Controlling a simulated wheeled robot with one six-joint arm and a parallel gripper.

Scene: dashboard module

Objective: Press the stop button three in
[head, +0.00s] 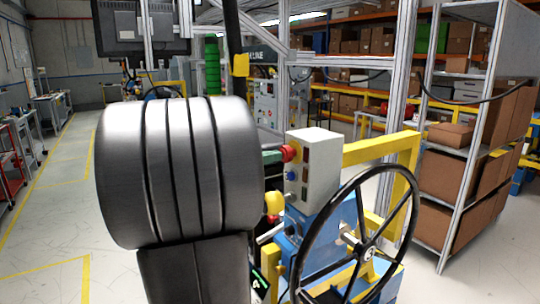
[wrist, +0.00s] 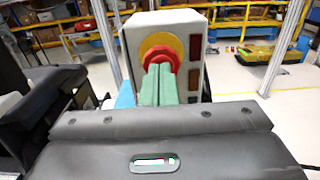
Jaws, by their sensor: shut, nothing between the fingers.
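The stop button is a red mushroom button (head: 288,153) on the left face of a light grey control box (head: 317,165). In the wrist view the red button (wrist: 161,53) sits on a yellow round plate (wrist: 178,45), straight ahead of my gripper. My gripper (wrist: 160,70) has green fingers that are shut together and empty. Its tips overlap the lower middle of the red button in that view. In the head view the green fingers (head: 271,156) reach up to the button from the left, mostly hidden behind my arm. I cannot tell whether they touch it.
A blue knob (head: 291,175) sits below the red button. A black steering wheel (head: 352,238) stands in front of the box, and a yellow ball knob (head: 274,203) is to its left. A yellow frame (head: 385,148) and shelves with brown boxes (head: 455,175) stand to the right.

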